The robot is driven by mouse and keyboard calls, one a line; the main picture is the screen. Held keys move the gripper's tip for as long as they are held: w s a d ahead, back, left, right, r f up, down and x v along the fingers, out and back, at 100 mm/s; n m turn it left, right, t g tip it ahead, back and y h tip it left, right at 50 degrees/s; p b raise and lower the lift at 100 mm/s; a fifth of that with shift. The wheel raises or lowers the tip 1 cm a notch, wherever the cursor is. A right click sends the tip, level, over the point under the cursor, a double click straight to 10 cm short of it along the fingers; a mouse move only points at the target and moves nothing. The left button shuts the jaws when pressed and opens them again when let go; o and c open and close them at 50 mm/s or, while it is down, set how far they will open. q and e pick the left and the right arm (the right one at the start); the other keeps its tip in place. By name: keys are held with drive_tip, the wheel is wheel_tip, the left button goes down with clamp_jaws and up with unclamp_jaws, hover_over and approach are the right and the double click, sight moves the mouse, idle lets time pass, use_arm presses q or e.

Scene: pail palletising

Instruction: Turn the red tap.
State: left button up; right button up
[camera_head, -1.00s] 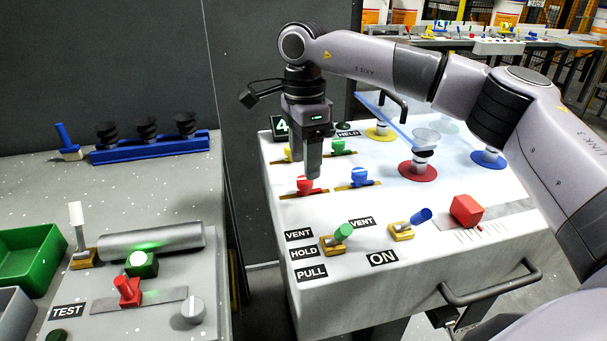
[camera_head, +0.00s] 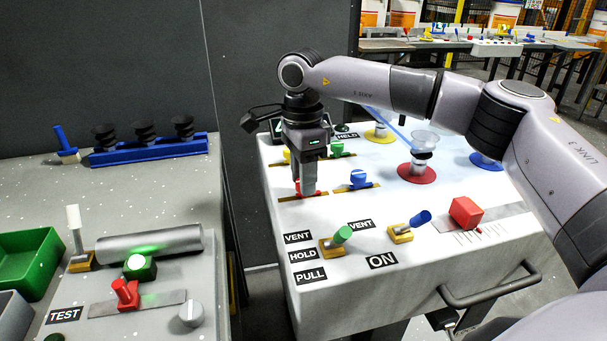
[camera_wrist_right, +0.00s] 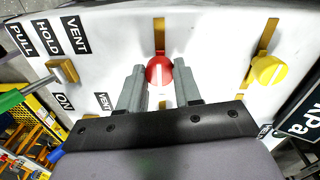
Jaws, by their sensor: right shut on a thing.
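The red tap (camera_head: 298,189) is a round red knob with a pale bar on its face, on a brass strip on the white panel top. In the wrist view the red tap (camera_wrist_right: 160,71) sits between the two grey fingertips. My right gripper (camera_head: 307,193) points straight down and is shut on the red tap, hiding much of it in the head view. My left gripper is not in view.
A blue tap (camera_head: 358,178) is just right of the red one; green (camera_head: 337,149) and yellow taps (camera_wrist_right: 268,70) lie behind. Green (camera_head: 341,235) and blue levers (camera_head: 420,218) and a red block (camera_head: 466,211) stand nearer the front.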

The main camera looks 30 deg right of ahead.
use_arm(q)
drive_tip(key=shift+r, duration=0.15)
use_arm(e)
drive_tip(key=shift+m, duration=0.3)
drive_tip(key=shift+r+m+p, duration=0.1)
drive_tip(key=shift+m+p, duration=0.25)
drive_tip(key=shift+m, duration=0.25)
drive_tip(key=m, duration=0.2)
drive_tip(key=shift+m+p, duration=0.3)
drive_tip(key=shift+p, duration=0.1)
drive_tip(key=m, duration=0.2)
drive_tip(key=shift+m+p, duration=0.3)
drive_tip(key=shift+p, duration=0.05)
drive_tip(key=m, duration=0.2)
drive_tip(key=shift+m+p, duration=0.35)
drive_tip(key=shift+m, duration=0.05)
drive_tip(key=m+p, duration=0.1)
drive_tip(key=m, duration=0.3)
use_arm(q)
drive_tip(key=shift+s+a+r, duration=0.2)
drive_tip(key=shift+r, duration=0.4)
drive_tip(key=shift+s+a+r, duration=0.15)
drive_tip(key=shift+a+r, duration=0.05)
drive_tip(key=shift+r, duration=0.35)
use_arm(e)
drive_tip(key=shift+m, duration=2)
